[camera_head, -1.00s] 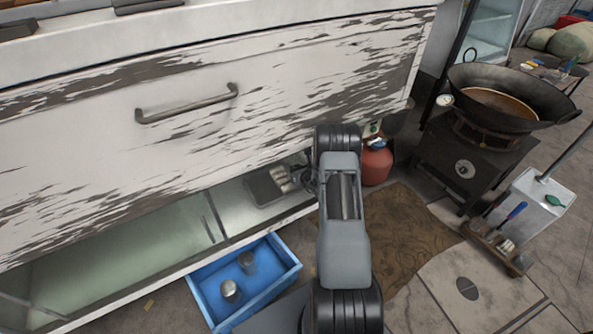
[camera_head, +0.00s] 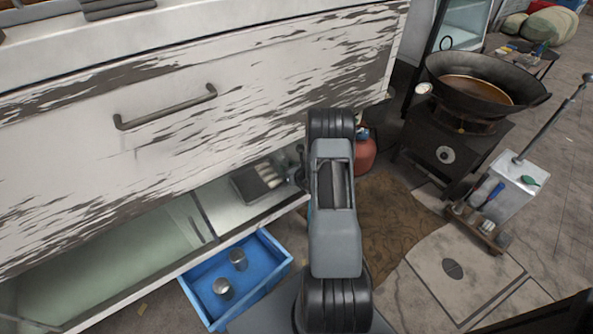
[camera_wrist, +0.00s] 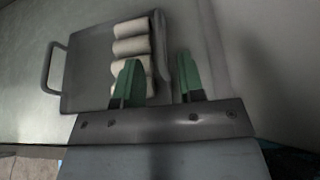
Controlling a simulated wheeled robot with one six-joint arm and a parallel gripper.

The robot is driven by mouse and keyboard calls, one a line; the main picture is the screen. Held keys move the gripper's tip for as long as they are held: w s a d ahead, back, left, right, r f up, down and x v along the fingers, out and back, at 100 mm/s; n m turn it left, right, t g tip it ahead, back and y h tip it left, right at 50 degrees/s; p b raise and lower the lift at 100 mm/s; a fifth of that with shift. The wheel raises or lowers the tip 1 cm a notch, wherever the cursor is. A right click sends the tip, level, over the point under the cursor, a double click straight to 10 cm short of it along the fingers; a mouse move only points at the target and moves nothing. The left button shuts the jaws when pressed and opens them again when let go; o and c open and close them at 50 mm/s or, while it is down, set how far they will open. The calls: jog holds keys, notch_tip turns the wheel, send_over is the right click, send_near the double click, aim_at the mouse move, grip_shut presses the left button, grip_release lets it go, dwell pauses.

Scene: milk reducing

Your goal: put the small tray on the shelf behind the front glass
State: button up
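The small grey tray (camera_head: 243,189) is at the lower opening of the white cabinet, to the right of the upright divider. It holds several pale rolls and shows close up in the wrist view (camera_wrist: 88,75), with a loop handle at its left end. My gripper (camera_wrist: 158,78) is at the tray's right end. Its green fingers stand apart, the left one over the tray by the rolls and the right one outside the end wall. In the head view my arm hides most of my gripper (camera_head: 299,177). The glass pane (camera_head: 100,268) is low on the cabinet's left.
A blue crate (camera_head: 283,273) with two metal cups stands on the floor below the opening. A red gas bottle (camera_head: 365,152) is right of my arm. A wok (camera_head: 480,92) on a stove stands further right. The brown mat (camera_head: 395,215) is clear.

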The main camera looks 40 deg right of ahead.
jog(key=p+v, duration=0.1)
jog(key=v, duration=0.5)
jog(key=shift+s+r, duration=0.2)
jog(key=shift+s, duration=0.15)
